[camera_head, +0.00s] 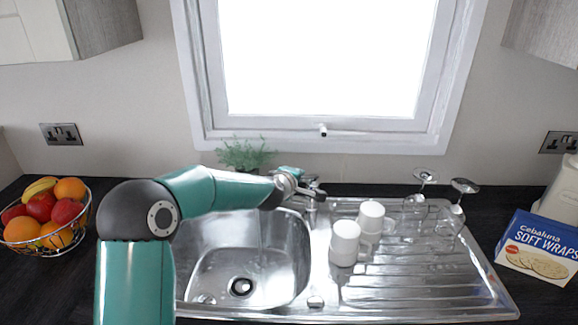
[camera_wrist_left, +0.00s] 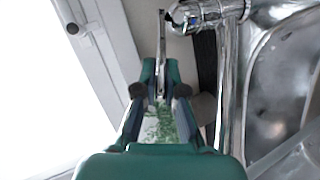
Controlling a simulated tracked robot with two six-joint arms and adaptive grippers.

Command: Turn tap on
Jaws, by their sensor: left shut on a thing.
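The chrome tap (camera_head: 312,190) stands at the back of the sink, between the basin and the drainer. In the left wrist view its body (camera_wrist_left: 210,12) is at the top, and its thin lever (camera_wrist_left: 161,55) reaches down between my fingertips. My left gripper (camera_head: 290,177) reaches over from the left to the tap. In the left wrist view, my left gripper (camera_wrist_left: 160,92) is shut on the lever. The arm hides part of the tap in the head view. I cannot tell whether water runs. My right gripper is not in view.
The steel basin (camera_head: 205,245) is empty. Two white mugs (camera_head: 345,243) stand on the drainer, with upturned glasses behind. A green plant (camera_head: 242,153) stands by the window behind my arm. A fruit bowl (camera_head: 45,240) is left, a wraps box (camera_head: 540,247) right.

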